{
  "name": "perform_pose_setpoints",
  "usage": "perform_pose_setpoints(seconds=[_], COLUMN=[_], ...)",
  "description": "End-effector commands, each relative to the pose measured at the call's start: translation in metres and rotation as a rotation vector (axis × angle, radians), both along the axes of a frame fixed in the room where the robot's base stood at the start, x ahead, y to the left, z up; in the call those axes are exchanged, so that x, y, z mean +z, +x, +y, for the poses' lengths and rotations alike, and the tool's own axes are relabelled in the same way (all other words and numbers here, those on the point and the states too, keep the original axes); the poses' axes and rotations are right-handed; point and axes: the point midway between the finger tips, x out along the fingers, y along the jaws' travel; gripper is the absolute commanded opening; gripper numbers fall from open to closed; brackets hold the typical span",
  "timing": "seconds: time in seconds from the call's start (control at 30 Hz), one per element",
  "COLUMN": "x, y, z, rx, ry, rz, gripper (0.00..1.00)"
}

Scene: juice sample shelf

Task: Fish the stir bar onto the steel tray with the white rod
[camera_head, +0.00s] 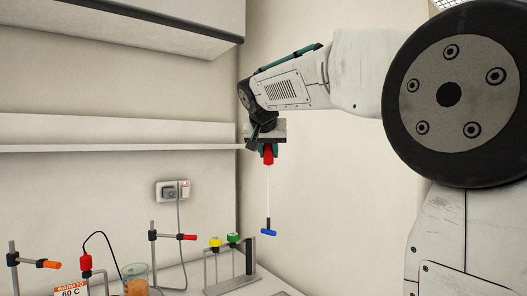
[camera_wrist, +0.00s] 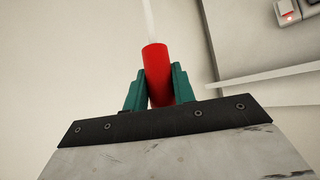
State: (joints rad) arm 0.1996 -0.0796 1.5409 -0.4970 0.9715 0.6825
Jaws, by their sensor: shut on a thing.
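My gripper (camera_head: 267,150) is shut on the red handle (camera_head: 268,158) of the white rod (camera_head: 268,190), high above the bench. In the wrist view my green fingers (camera_wrist: 160,80) clasp the red handle (camera_wrist: 157,70) from both sides, and the white rod (camera_wrist: 149,20) runs up out of view. In the head view the rod hangs upright with a dark tip. A blue bar, seemingly the stir bar (camera_head: 268,232), hangs crosswise at that tip, clear of the bench. A sliver at the bottom edge may be the steel tray (camera_head: 283,293); most of it is out of view.
A rack (camera_head: 230,283) with yellow-topped, green-topped and black upright pieces stands below and left of the rod. A glass beaker (camera_head: 135,270) with orange contents, clamp stands and a "WARM TO 60 C" sign (camera_head: 71,290) are further left. A wall shelf (camera_head: 120,148) runs behind.

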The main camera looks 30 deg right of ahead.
Motion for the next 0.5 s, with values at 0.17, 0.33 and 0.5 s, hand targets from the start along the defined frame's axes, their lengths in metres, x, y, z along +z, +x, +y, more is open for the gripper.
perform_pose_setpoints(seconds=[0.17,0.33,0.5], x=[-0.005,-0.021,-0.042], y=[0.000,0.001,0.000], z=[0.002,0.003,0.002], rx=[0.003,0.003,0.002], ry=[0.000,0.000,-0.001], rz=[0.000,0.001,0.002], gripper=[0.00,0.00,0.00])
